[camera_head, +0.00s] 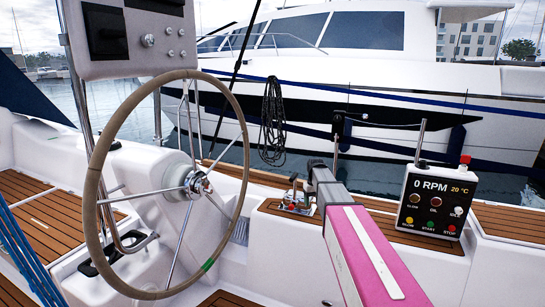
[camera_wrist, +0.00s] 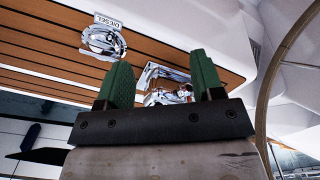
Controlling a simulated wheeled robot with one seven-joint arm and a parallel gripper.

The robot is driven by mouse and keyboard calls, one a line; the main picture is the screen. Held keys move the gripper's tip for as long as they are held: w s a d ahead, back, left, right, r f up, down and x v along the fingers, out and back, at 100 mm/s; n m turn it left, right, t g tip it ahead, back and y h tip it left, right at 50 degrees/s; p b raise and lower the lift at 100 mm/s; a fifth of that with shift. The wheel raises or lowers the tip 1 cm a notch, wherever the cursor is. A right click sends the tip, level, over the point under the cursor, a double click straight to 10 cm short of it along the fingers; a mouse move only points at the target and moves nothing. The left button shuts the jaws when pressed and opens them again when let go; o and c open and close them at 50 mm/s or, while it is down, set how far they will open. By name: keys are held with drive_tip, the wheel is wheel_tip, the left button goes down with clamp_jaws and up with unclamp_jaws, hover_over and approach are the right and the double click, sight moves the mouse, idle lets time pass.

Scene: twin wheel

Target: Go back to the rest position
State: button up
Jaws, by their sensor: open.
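My gripper (camera_wrist: 163,82) shows in the wrist view with two green fingers spread apart and nothing held between them. Beyond the fingers, a chrome fitting with a lever (camera_wrist: 165,88) sits on the wooden deck, partly hidden by the fingers and gripper body. In the head view my pink arm (camera_head: 372,255) reaches forward from the lower right to a dark joint (camera_head: 318,170). That joint is beside a small control plate with levers (camera_head: 293,200) on the teak-topped side deck. I cannot make out my fingertips in the head view.
A large steering wheel (camera_head: 95,190) stands left of my arm; its rim shows in the wrist view (camera_wrist: 268,75). An engine panel (camera_head: 432,203) reading 0 RPM stands to the right. A chrome cap labelled DIESEL (camera_wrist: 103,40) is near the fingers. A white yacht lies behind.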

drive_tip(key=s+f, duration=0.3)
drive_tip(key=s, duration=0.7)
drive_tip(key=s+f+m, duration=0.1)
drive_tip(key=s+f, duration=0.3)
drive_tip(key=s, duration=0.6)
drive_tip(key=s+f+m, duration=0.1)
drive_tip(key=s+f, duration=0.3)
drive_tip(key=s, duration=0.6)
drive_tip(key=shift+s+a+f, duration=0.15)
drive_tip(key=shift+s, duration=0.15)
